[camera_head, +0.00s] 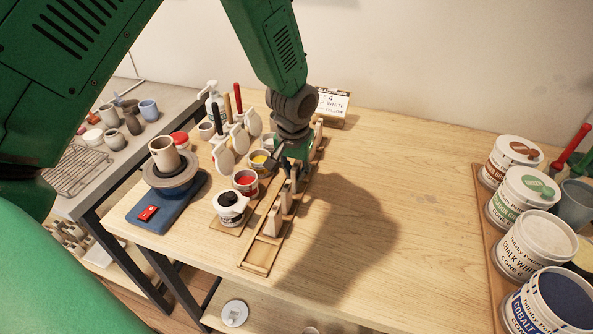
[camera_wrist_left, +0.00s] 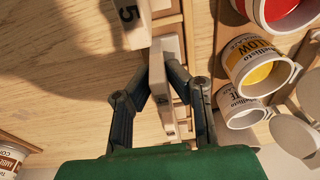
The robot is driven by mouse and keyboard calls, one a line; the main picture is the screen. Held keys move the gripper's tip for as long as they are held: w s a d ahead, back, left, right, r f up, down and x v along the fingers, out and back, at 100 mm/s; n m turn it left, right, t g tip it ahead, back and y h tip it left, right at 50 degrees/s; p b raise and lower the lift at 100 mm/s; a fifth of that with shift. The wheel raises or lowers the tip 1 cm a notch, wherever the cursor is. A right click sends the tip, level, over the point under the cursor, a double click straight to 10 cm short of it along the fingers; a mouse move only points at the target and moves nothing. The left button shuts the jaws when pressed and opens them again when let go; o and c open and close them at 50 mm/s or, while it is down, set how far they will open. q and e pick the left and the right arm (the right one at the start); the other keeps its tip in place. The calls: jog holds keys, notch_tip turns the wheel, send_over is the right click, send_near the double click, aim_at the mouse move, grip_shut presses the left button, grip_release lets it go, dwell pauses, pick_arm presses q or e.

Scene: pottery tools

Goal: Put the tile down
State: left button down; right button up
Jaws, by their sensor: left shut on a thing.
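My left gripper (camera_head: 290,170) is over the middle of a narrow wooden rack (camera_head: 258,256). In the left wrist view its two fingers (camera_wrist_left: 163,88) are shut on a pale tile (camera_wrist_left: 170,62) with a dark mark that looks like a 4. The tile stands upright on edge at the rack; whether it rests fully in a slot I cannot tell. A tile marked 5 (camera_wrist_left: 130,22) stands beside it. Other pale tiles (camera_head: 273,221) stand in the rack's nearer part. The held tile is mostly hidden by the gripper in the head view. My right gripper is out of view.
Glaze cups, red (camera_head: 245,181) and yellow (camera_head: 259,161), stand just left of the rack. A pot on a wheel (camera_head: 164,154) is further left. Large glaze tubs (camera_head: 540,240) line the right; the table between is clear.

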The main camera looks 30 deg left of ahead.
pick_arm(q)
jog(key=c, duration=1.6)
grip_release()
jog(key=shift+a, duration=0.1)
jog(key=shift+d+r, duration=0.1)
jog(key=shift+d, duration=0.2)
jog(key=shift+r, duration=0.35)
jog(key=r, duration=0.3)
jog(key=s+r, duration=0.1)
jog(key=r, duration=0.6)
jog(key=shift+s+d+r, duration=0.1)
jog(key=shift+s+r, duration=0.05)
jog(key=shift+s+d+r, duration=0.1)
jog(key=shift+d+r, duration=0.1)
jog(key=shift+r, duration=0.25)
jog(key=shift+a+f, duration=0.1)
